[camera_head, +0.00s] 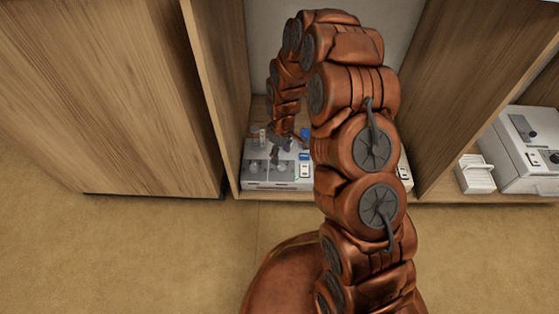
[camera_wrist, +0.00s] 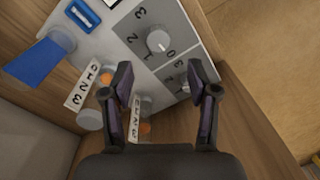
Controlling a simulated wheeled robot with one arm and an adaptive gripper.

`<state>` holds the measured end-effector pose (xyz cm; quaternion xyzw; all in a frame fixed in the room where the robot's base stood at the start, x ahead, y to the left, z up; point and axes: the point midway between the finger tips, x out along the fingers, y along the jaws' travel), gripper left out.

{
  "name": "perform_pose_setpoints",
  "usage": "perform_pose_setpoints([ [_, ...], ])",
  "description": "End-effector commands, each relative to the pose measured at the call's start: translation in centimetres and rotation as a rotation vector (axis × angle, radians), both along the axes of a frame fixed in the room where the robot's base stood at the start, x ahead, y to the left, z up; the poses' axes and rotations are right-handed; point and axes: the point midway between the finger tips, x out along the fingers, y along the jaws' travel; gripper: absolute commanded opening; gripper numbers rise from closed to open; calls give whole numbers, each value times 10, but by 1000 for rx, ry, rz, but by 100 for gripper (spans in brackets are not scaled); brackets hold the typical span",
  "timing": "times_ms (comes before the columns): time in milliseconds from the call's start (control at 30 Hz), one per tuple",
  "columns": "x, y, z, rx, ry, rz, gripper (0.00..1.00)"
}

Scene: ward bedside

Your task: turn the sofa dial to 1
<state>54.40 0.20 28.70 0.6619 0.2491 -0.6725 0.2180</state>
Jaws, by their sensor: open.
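A white control box (camera_head: 277,182) with dials stands low in the wooden recess. In the wrist view its panel carries a round pale dial (camera_wrist: 158,41) on a grey plate with the numbers 0 to 3 around it. A second dial (camera_wrist: 186,87) on a neighbouring plate is partly hidden by my right finger. No name shows on either, so I cannot tell which is the sofa dial. My gripper (camera_wrist: 160,72) is open and empty, its fingertips apart below the first dial in the picture. In the head view my gripper (camera_head: 284,143) is small over the box.
A blue lever (camera_wrist: 42,62), a blue-framed switch (camera_wrist: 84,13), and orange-marked knobs with number strips (camera_wrist: 90,85) sit beside the dials. Wooden side walls (camera_head: 215,80) close in the recess. A white unit (camera_head: 525,150) stands at the right. The floor (camera_head: 180,245) in front is clear.

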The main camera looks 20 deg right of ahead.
Motion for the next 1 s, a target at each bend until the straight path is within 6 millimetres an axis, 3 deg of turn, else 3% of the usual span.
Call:
perform_pose_setpoints([
  [500,-3,-3,-68,0,2,-10,59],
  [833,-2,-1,-72,0,0,-7,59],
  [1000,-2,-1,-72,0,0,-7,44],
])
